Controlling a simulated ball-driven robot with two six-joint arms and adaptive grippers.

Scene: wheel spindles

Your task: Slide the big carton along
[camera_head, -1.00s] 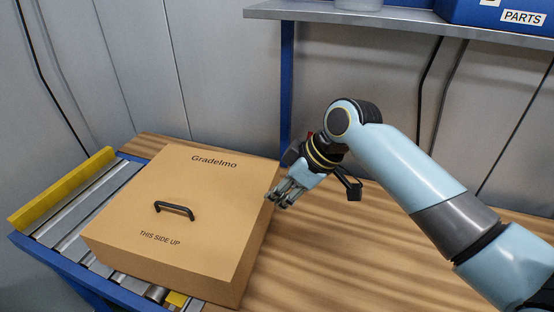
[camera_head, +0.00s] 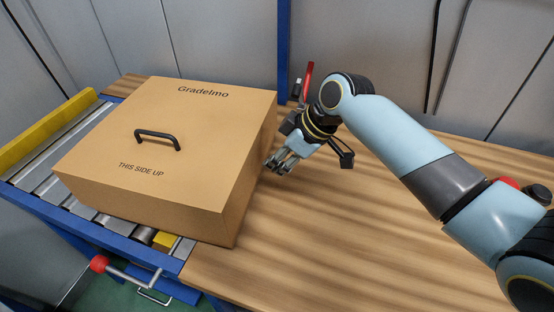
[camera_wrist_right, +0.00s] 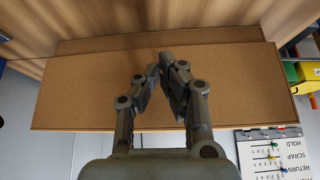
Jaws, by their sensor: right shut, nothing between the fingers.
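The big carton (camera_head: 95,160) is a closed brown box with a black handle (camera_head: 158,138) on top and the prints "Gradelmo" and "THIS SIDE UP". It sits upright, partly on the roller conveyor (camera_head: 35,150) and partly on the wooden table (camera_head: 330,240). My right gripper (camera_head: 270,166) is low beside the carton's right side, with its fingers closed and empty. In the right wrist view the closed fingers (camera_wrist_right: 166,68) point at the carton's brown face (camera_wrist_right: 85,95). I cannot tell whether the fingertips touch it. My left gripper is not in view.
A yellow rail (camera_head: 40,132) runs along the conveyor's far left edge. A red-knobbed lever (camera_head: 98,263) sticks out at its front. A blue post (camera_head: 284,50) and a red-handled object (camera_head: 308,80) stand behind. The table right of the carton is largely clear.

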